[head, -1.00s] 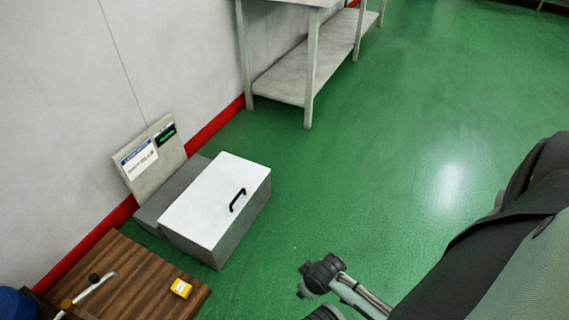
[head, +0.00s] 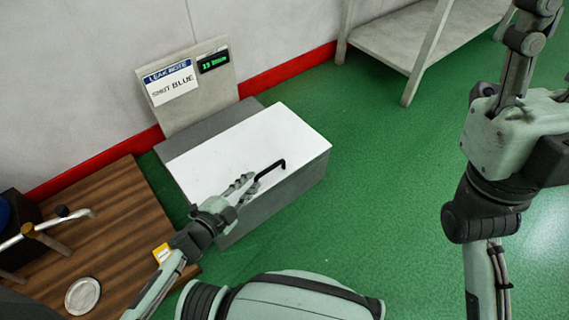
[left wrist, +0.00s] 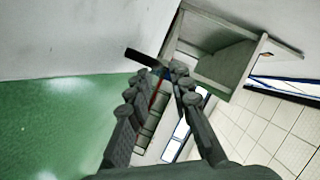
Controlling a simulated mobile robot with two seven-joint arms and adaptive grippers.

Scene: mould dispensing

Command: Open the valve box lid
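The valve box (head: 290,190) is a grey box with a white lid (head: 235,135), which lies flat and closed on it. A black bar handle (head: 272,170) stands on the lid near its front edge. My left gripper (head: 252,181) is low over the lid, with its fingertips at the near left end of the handle. In the left wrist view the fingers (left wrist: 172,73) converge towards the dark handle (left wrist: 143,57), which meets them from the left. I cannot tell whether they clasp it. My right arm rises at the right of the head view; its fingers are not visible.
A board with a note reading "SHUT BLUE" (head: 172,85) and a small green display (head: 213,61) stands behind the box. A wooden table (head: 100,240) with a yellow item (head: 161,252) is left. A grey shelf (head: 405,35) stands at the back; green floor is clear right.

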